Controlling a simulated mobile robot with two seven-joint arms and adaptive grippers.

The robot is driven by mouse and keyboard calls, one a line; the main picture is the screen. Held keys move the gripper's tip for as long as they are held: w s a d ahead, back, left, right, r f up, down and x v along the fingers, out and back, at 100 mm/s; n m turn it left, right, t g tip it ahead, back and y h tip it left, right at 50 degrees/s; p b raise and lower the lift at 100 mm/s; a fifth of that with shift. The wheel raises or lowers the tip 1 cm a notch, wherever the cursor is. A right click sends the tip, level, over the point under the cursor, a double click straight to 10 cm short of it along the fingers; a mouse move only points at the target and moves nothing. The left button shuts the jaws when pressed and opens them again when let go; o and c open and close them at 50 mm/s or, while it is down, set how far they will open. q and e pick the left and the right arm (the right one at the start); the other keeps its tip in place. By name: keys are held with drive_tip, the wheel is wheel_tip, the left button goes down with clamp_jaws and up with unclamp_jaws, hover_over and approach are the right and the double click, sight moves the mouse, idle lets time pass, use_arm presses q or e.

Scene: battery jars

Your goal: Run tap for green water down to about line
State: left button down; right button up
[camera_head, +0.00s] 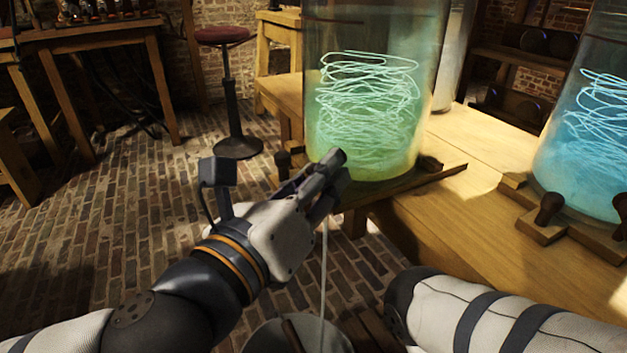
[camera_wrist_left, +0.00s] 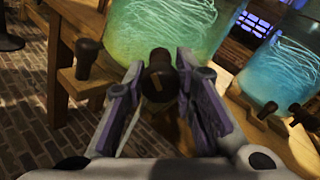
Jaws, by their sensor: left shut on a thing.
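The green jar (camera_head: 370,125) stands at the left end of the wooden bench, with pale glowing loops inside and green liquid in its lower part. I cannot make out a marked line on it. My left gripper (camera_head: 335,172) is at the jar's near base. In the left wrist view its fingers (camera_wrist_left: 158,88) are shut on a dark wooden tap knob (camera_wrist_left: 158,72). A thin pale stream (camera_head: 323,270) falls from below the gripper into a round grey vessel (camera_head: 262,337) on the floor. My right forearm shows at lower right; its gripper is out of view.
A blue jar (camera_head: 590,140) stands to the right on the bench (camera_head: 465,220), with dark knobs (camera_head: 549,207) at its base. A stool (camera_head: 232,80) and a side table (camera_head: 95,40) stand behind at left. The brick floor between is open.

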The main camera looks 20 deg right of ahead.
idle(0.3)
use_arm(q)
drive_tip(key=m+p, duration=0.1)
drive_tip(key=m, duration=0.1)
drive_tip(key=m+p, duration=0.1)
drive_tip(key=m, duration=0.2)
drive_tip(key=shift+r, duration=0.35)
drive_tip(key=shift+f+m+p, duration=0.15)
drive_tip(key=shift+m+p, duration=0.25)
drive_tip(key=shift+m, duration=0.5)
drive_tip(key=shift+f, duration=0.2)
drive_tip(key=m, duration=0.2)
drive_tip(key=shift+r+m+p, duration=0.2)
drive_tip(key=shift+m+p, duration=0.1)
drive_tip(key=shift+p, duration=0.1)
drive_tip(key=shift+f, duration=0.15)
drive_tip(key=c, duration=1)
unclamp_jaws()
